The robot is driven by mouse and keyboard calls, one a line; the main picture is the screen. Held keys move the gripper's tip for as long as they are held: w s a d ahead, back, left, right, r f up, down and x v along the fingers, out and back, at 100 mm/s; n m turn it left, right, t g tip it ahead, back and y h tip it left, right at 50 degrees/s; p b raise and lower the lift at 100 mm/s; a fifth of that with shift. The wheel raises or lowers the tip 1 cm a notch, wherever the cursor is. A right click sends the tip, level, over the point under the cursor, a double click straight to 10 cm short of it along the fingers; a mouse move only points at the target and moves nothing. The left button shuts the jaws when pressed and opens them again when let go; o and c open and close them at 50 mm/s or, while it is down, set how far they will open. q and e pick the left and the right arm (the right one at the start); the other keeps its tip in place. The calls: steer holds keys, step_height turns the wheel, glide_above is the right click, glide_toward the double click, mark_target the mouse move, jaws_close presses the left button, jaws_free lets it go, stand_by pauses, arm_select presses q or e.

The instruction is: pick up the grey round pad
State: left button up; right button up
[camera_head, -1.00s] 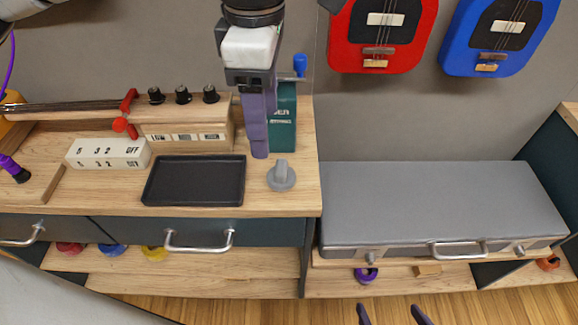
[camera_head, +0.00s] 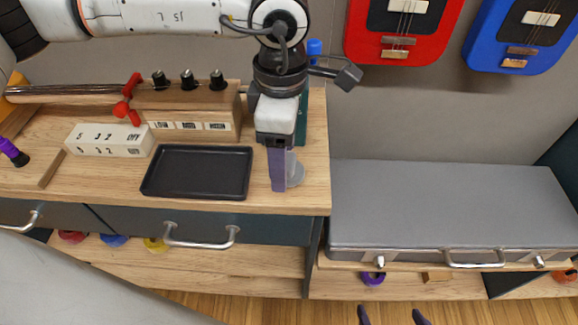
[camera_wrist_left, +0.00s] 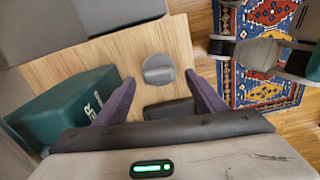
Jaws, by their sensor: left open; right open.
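The grey round pad (camera_head: 296,172) lies on the wooden worktop, right of the black tray, partly hidden behind my left gripper (camera_head: 278,188). In the left wrist view the pad (camera_wrist_left: 158,69) shows whole, a disc with a raised ridge across it. My left gripper points down with its purple fingers apart and empty. In the wrist view the pad appears between and just beyond the fingertips; I cannot tell how high they are above the worktop. My right gripper (camera_head: 392,314) is open and empty at the bottom edge of the head view, well away from the pad.
The black tray (camera_head: 160,190) lies left of the pad. A green box (camera_wrist_left: 65,108) stands close to my left gripper. A grey case (camera_head: 450,200) fills the right side.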

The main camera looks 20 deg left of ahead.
arm_select(q)
steer(key=shift+f, duration=0.6)
steer(key=c, duration=1.2)
steer(key=shift+o, duration=0.2)
steer(key=shift+r, duration=0.1)
step_height(320, 180, up, 10)
steer(key=shift+f, duration=0.1)
